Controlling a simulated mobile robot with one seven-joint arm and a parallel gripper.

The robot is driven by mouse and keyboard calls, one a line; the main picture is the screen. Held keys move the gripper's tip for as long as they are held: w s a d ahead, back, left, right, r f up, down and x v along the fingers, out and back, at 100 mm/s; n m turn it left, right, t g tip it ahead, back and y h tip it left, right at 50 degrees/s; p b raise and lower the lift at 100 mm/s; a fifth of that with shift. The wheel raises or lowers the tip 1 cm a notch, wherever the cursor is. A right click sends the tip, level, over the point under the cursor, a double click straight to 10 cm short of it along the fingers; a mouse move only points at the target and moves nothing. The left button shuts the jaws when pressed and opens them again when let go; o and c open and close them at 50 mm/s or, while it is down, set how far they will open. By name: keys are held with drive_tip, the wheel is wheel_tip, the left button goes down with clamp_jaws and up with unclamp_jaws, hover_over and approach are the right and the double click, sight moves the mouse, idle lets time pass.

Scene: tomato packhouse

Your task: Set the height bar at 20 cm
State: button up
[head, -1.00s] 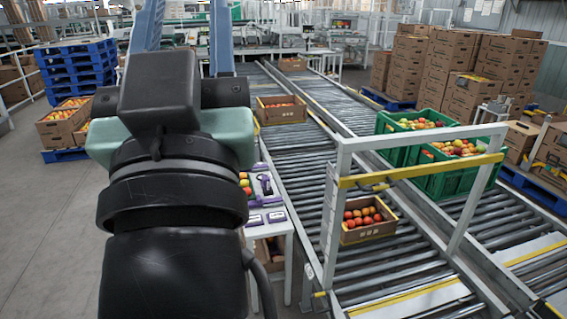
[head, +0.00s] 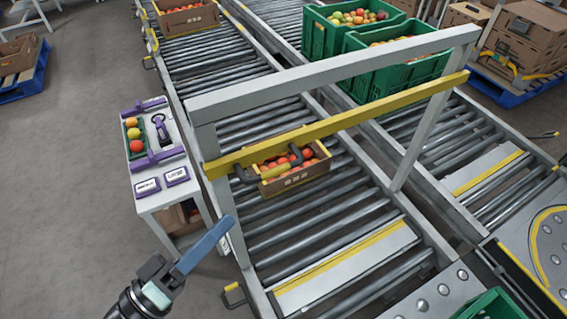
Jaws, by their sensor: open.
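The height bar (head: 345,121) is a yellow beam across the white gantry frame (head: 330,72), a little below its top beam. The bar's height reading is too small to read; a small pale mark (head: 224,243) shows on the left post. My gripper (head: 226,222) is open and empty, with blue fingers seen nearly edge-on. In the picture it is at the lower left, beside the left post and below the bar, apparently touching nothing.
Left of the conveyor stands a white table (head: 150,200) with purple fittings and fruit. Green crates (head: 350,82) stand on the far conveyor. The floor at left is clear.

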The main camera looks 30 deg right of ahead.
sight(276, 169)
drive_tip(key=p+x, duration=0.3)
drive_tip(key=x, duration=0.9)
drive_tip(key=shift+d+r, duration=0.15)
drive_tip(key=shift+d, duration=0.2)
clamp_jaws()
idle(0.8)
